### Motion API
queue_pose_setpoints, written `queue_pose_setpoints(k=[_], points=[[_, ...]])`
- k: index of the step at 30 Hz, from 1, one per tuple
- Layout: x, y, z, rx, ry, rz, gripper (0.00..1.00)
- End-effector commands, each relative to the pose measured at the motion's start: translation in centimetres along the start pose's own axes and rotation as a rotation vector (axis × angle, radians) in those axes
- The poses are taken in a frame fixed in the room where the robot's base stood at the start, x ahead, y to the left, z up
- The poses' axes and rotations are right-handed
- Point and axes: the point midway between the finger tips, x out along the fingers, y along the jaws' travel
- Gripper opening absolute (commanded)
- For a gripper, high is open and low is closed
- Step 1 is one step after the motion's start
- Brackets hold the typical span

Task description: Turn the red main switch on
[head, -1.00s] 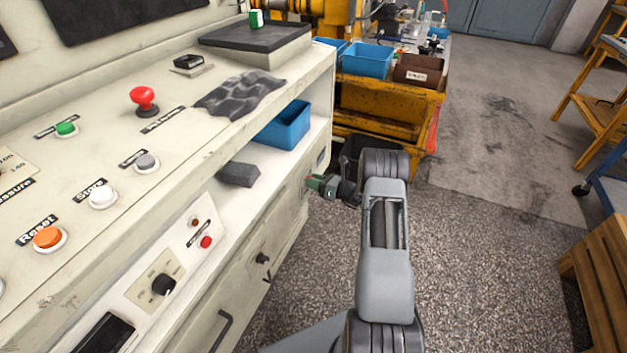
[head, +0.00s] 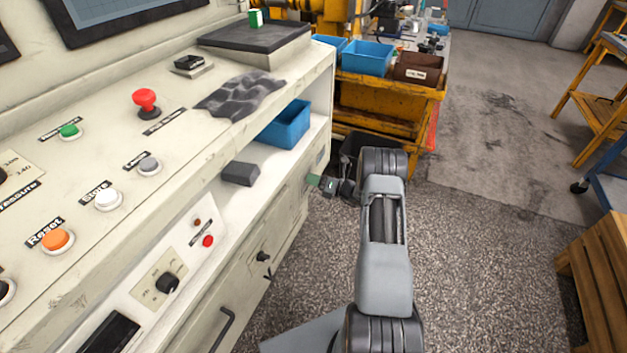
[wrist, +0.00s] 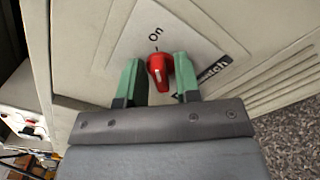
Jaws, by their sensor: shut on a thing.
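The red main switch (wrist: 160,72) is a small red knob on a pale plate on the side of the cabinet. The word "On" is printed above it in the wrist view, and the knob's white mark points roughly toward it. My gripper (wrist: 157,64) has its green fingers on both sides of the knob and is shut on it. In the head view my gripper (head: 316,181) reaches the far end of the cabinet, and the switch is hidden there.
The control cabinet (head: 110,240) with several buttons fills the left, with a red mushroom button (head: 146,103) on top. A blue bin (head: 286,124) sits on its shelf. A yellow workbench (head: 380,105) stands behind my gripper. The floor to the right is open up to a wooden crate (head: 600,275).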

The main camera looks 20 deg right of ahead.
Motion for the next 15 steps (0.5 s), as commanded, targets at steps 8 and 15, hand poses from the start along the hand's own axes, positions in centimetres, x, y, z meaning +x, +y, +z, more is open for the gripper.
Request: queue_pose_setpoints(k=[8,15], points=[[-0.02,-0.04,-0.20,0.004,0.003,0.000,0.07],[0.00,-0.02,-0.11,0.002,0.001,0.000,0.39]])
